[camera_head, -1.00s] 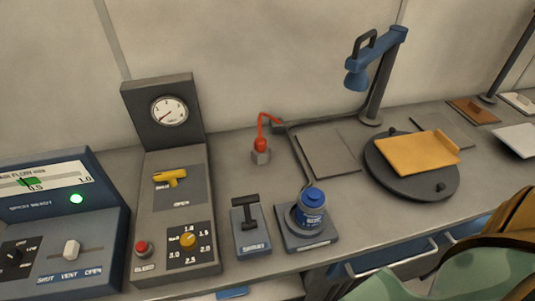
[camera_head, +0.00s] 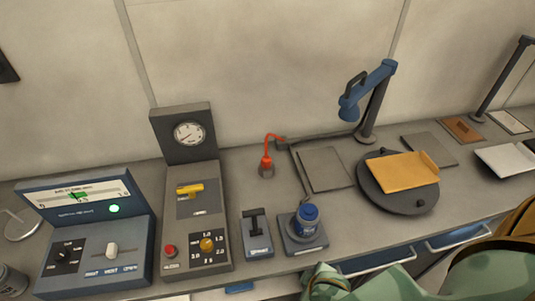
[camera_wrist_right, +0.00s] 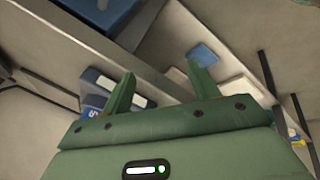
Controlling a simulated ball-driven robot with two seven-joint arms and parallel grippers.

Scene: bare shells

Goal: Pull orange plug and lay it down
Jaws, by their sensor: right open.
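The orange plug (camera_head: 266,162) stands upright in a small grey socket (camera_head: 267,172) on the bench, left of a flat grey plate. Its orange cord rises from its top and bends right to a small dark block at the back. My right gripper (camera_wrist_right: 160,88) is open and empty in the right wrist view, below the bench level among its shelf and drawers. In the head view my green right arm (camera_head: 400,285) comes in at the lower right, well short of the plug. My left gripper is not in view.
A blue jar (camera_head: 306,215) on a stand and a lever box (camera_head: 256,235) stand in front of the plug. A gauge panel (camera_head: 196,215) is to the left. A blue lamp (camera_head: 368,92) and a round turntable (camera_head: 420,205) are to the right. A grey plate (camera_head: 324,168) lies beside the plug.

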